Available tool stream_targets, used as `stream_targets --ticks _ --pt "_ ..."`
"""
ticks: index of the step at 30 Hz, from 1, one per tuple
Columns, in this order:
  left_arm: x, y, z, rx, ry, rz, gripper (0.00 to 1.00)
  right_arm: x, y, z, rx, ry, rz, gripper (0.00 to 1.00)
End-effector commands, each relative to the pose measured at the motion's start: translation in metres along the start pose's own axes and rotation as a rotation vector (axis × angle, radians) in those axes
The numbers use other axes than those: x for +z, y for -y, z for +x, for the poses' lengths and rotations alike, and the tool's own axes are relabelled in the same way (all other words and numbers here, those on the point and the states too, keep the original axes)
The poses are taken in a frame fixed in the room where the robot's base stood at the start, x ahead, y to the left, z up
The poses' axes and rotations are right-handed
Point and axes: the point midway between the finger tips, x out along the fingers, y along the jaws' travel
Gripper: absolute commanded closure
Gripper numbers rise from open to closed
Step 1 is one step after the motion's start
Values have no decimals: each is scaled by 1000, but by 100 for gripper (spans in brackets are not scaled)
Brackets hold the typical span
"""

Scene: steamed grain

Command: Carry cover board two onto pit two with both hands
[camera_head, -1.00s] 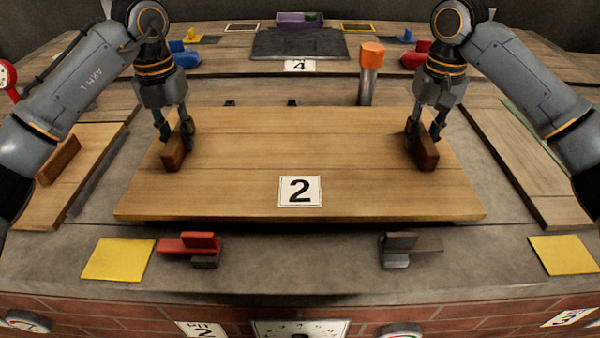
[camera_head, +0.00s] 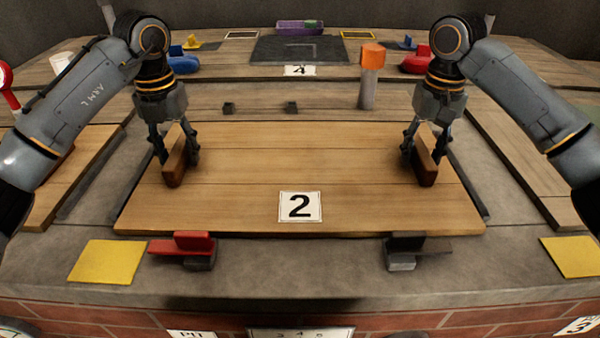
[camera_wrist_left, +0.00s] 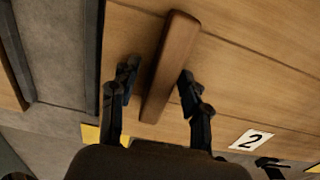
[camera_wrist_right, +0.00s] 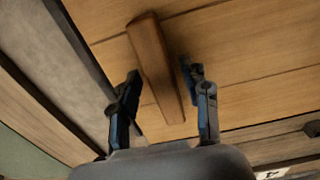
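Cover board two (camera_head: 250,165), a wide wooden board with a "2" label (camera_head: 300,207), lies flat over the middle of the counter. The pit under it is hidden. Its left handle (camera_head: 174,160) and right handle (camera_head: 426,165) are brown wooden bars. My left gripper (camera_head: 175,158) straddles the left handle; the left wrist view shows its fingers (camera_wrist_left: 157,82) apart, with a gap on each side. My right gripper (camera_head: 426,150) straddles the right handle in the same way; its fingers (camera_wrist_right: 163,85) also stand clear of the bar in the right wrist view.
A red clamp-like block (camera_head: 190,243) and a dark one (camera_head: 405,245) sit at the board's front edge. Yellow squares (camera_head: 106,262) (camera_head: 572,257) lie at the front corners. An orange-topped post (camera_head: 370,75) stands behind the board. Other wooden boards (camera_head: 525,165) lie at the sides.

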Motion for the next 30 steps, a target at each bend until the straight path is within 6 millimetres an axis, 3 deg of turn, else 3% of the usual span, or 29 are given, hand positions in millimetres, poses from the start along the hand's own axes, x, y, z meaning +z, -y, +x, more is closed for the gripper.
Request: stream_targets --ticks 7,11,22,30 --pt "0 1 -3 -1 2 3 53 0 2 0 -2 -1 -3 53" --pt "1 1 -16 -2 4 2 53 0 2 0 -3 -1 -4 53" --pt "1 0 -86 0 5 0 53 0 2 0 -3 -1 -4 53" --pt "0 1 -116 0 2 1 53 0 2 0 -3 -1 -4 53"
